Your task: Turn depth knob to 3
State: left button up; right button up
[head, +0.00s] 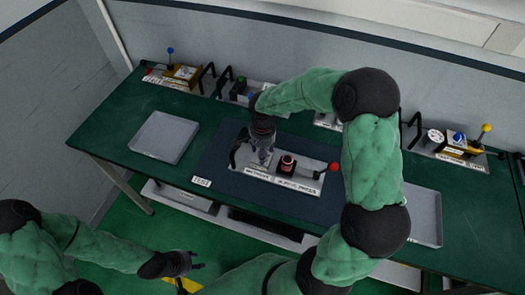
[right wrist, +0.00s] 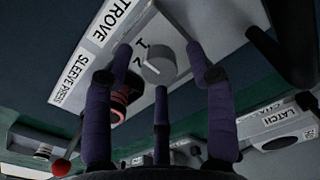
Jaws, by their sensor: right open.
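The grey depth knob (right wrist: 160,68) sits on a light panel (right wrist: 138,22) in the right wrist view, with the numerals 1 and 2 printed beside it. I cannot tell exactly where it points. My right gripper (right wrist: 160,58) is open, with its fingers spread around the knob; I cannot tell whether they touch it. In the head view the right gripper (head: 262,150) hangs over the left part of the middle panel (head: 298,181) and hides the knob. My left gripper (head: 190,263) is open and empty, low in front of the table.
A black and red sleeve press part (head: 287,163) and a red-ball lever (head: 333,167) stand right of my right gripper. A black handle (head: 237,148) is to its left. Grey trays (head: 164,137) (head: 426,217) lie on both sides. More lever modules (head: 455,143) line the back edge.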

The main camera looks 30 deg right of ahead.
grip_shut()
